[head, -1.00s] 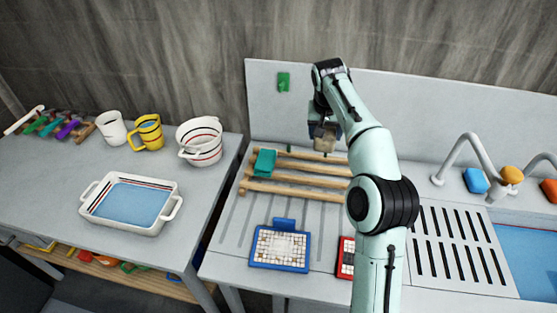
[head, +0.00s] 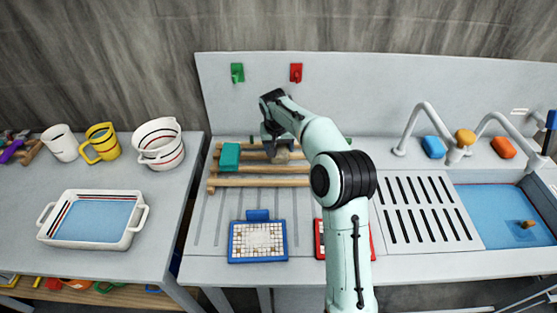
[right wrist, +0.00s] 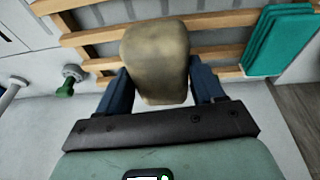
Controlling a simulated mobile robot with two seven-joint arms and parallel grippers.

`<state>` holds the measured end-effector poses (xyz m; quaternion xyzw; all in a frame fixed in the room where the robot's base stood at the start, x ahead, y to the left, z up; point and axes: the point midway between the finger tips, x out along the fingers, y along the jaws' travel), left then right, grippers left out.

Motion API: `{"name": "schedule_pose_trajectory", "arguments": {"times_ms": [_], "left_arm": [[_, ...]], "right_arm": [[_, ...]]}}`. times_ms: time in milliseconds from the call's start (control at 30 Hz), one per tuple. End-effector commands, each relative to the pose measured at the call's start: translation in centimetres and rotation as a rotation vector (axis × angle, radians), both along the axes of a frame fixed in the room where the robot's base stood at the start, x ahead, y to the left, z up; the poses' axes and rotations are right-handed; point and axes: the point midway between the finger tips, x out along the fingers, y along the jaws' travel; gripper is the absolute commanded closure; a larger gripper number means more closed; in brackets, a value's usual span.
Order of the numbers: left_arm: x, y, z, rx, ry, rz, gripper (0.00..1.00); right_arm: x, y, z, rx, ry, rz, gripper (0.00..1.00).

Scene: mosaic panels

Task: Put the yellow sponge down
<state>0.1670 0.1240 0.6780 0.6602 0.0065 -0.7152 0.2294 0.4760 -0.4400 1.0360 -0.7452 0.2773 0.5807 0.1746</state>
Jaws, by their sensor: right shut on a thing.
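The yellow sponge (head: 282,156) is a dull, tan-yellow block with rounded edges. My right gripper (head: 278,148) is shut on it, at the wooden slatted rack (head: 265,182) on the counter. In the right wrist view the sponge (right wrist: 157,55) sits between the two blue fingers, with slats behind it. I cannot tell whether it touches the slats. My left gripper is not in view.
A teal sponge (head: 229,156) lies on the rack's left end. A blue-framed mosaic panel (head: 258,259) and a partly hidden red one (head: 319,240) lie in front. Green (head: 237,72) and red (head: 296,72) hooks are on the backboard. The sink (head: 505,235) is at right.

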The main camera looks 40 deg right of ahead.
Motion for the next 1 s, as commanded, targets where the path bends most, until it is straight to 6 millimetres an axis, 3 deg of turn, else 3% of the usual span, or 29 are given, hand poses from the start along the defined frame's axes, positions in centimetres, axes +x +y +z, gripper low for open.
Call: {"name": "schedule_pose_trajectory", "arguments": {"times_ms": [400, 867, 900, 933, 1000], "left_arm": [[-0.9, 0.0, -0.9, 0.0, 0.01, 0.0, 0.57], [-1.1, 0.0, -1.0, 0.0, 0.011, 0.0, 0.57], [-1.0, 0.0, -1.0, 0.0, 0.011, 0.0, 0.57], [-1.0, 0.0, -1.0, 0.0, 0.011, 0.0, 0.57], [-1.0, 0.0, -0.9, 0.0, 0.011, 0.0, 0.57]], "right_arm": [[0.0, 0.0, -5.6, 0.001, 0.002, 0.0, 0.57], [0.1, 0.0, -6.3, 0.001, -0.001, 0.0, 0.57], [0.1, 0.0, -6.2, 0.0, -0.001, 0.0, 0.2], [0.1, 0.0, -6.2, 0.001, -0.001, 0.0, 0.1], [0.1, 0.0, -6.2, 0.001, -0.001, 0.0, 0.07]]}}
